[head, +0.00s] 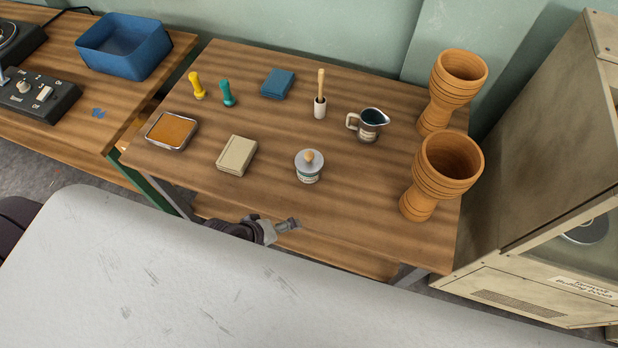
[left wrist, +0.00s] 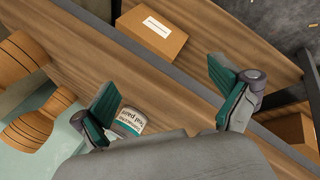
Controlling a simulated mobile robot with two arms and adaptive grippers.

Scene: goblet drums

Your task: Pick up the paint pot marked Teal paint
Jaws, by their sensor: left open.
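The paint pot (head: 309,176) stands upright on the wooden table near its front edge, with a grey lid and a wooden knob. In the left wrist view the pot (left wrist: 131,119) shows a white label reading "Teal paint", partly hidden by my gripper body and close to one finger. My left gripper (head: 291,225) is at the table's front edge, short of the pot and apart from it in the head view. In the left wrist view my left gripper (left wrist: 165,87) is open, with teal finger pads and nothing held. My right gripper is not in view.
A beige block (head: 237,155) lies left of the pot. A jug (head: 368,126) and a brush in a holder (head: 320,106) stand behind it. Two goblet drums (head: 447,160) (head: 455,80) stand at right. An orange box (left wrist: 152,34) shows in the left wrist view.

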